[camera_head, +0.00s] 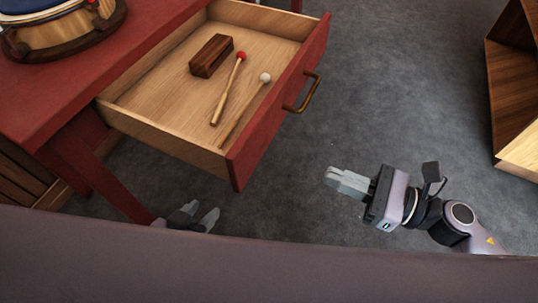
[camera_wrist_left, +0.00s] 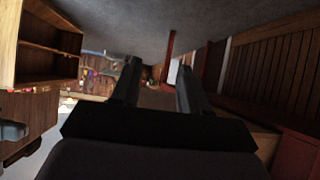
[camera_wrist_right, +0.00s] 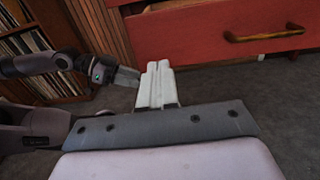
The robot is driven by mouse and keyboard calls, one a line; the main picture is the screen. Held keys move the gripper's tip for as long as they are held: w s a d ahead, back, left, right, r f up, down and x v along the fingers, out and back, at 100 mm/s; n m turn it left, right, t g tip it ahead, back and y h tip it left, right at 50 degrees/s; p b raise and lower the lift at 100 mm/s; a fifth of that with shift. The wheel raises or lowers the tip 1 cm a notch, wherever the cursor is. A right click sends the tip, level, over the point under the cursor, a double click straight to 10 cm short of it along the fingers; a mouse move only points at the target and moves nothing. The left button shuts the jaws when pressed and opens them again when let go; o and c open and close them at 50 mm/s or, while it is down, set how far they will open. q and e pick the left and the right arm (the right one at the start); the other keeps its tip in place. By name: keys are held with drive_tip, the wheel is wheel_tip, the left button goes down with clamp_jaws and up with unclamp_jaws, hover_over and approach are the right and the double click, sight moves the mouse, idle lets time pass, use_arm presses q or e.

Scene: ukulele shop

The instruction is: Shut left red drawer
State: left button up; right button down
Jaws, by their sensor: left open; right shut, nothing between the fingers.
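The red drawer (camera_head: 282,104) is pulled well out of the red table (camera_head: 110,62). Its brass handle (camera_head: 302,93) is on the red front and also shows in the right wrist view (camera_wrist_right: 263,35). Inside lie a dark wooden block (camera_head: 211,56) and two mallets, one red-tipped (camera_head: 229,88), one white-tipped (camera_head: 246,110). My right gripper (camera_head: 332,175) is shut and empty, apart from the drawer front, below the handle in the picture. My left gripper (camera_head: 194,214) is open and empty, low beside the drawer's near side; its parted fingers show in the left wrist view (camera_wrist_left: 157,84).
A drum (camera_head: 62,28) stands on the tabletop. A table leg (camera_head: 105,180) is close to my left gripper. A wooden shelf unit (camera_head: 515,90) stands at the right. Grey floor (camera_head: 400,80) is clear in front of the drawer.

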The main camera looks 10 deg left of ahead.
sight(253, 144)
use_arm(q)
drive_tip(key=shift+s+a+f+n+p, duration=0.35)
drive_tip(key=shift+s+a+p, duration=0.25)
drive_tip(key=shift+p, duration=0.25)
use_arm(e)
drive_tip(key=x, duration=1.4)
drive_tip(key=shift+d, duration=0.1)
use_arm(q)
drive_tip(key=shift+w+r, duration=0.1)
drive_tip(key=shift+w, duration=0.05)
